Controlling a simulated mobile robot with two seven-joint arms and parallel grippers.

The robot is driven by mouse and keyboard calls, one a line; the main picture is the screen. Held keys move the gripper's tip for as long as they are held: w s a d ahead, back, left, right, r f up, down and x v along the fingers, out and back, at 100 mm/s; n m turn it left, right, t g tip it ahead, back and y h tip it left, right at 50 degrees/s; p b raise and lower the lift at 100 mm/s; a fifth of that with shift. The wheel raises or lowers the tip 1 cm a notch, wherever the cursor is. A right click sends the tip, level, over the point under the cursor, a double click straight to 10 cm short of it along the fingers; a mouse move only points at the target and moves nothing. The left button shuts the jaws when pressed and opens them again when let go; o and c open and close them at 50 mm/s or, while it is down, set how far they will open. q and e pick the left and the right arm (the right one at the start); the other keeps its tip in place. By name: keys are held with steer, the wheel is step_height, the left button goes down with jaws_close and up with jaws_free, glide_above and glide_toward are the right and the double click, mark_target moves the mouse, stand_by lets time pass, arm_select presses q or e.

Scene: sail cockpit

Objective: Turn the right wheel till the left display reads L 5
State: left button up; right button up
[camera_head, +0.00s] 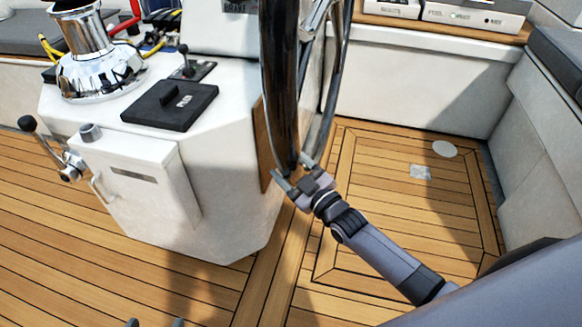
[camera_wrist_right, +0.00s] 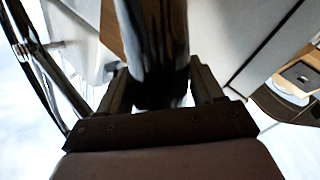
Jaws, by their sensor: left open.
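A large wheel (camera_head: 279,95) with a dark, shiny rim stands upright at the top centre, beside the white console; its upper part is cut off. My right gripper (camera_head: 298,176) is at the lowest part of its rim, with one finger on each side. In the right wrist view the rim (camera_wrist_right: 152,45) runs between both fingers of the right gripper (camera_wrist_right: 163,88), which look closed against it. My left gripper (camera_head: 154,323) shows only two fingertips at the bottom edge, apart and empty, away from the wheel. No display reading L and a number is legible.
The white console (camera_head: 215,165) carries a chrome winch (camera_head: 95,60), a black box (camera_head: 170,103) and a small lever (camera_head: 186,62). A side lever (camera_head: 50,150) sticks out at left. Benches border the right.

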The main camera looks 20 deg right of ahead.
arm_select(q)
steer(key=shift+a, duration=0.1)
arm_select(e)
steer(key=shift+o, duration=0.6)
steer(key=shift+a, duration=0.15)
steer(key=shift+s, duration=0.1)
steer(key=shift+s, duration=0.2)
steer(key=p+v, duration=0.1)
steer(key=v, duration=0.4)
steer(key=shift+s+p, duration=0.2)
steer(key=shift+p, duration=0.1)
steer(key=shift+s+d+f, duration=0.1)
steer(key=shift+s+d, duration=0.3)
steer(key=shift+s, duration=0.2)
arm_select(q)
steer(key=shift+s+a+f+y, duration=0.25)
steer(key=shift+s+a+y, duration=0.05)
steer(key=shift+a, duration=0.25)
steer(key=shift+a, duration=0.1)
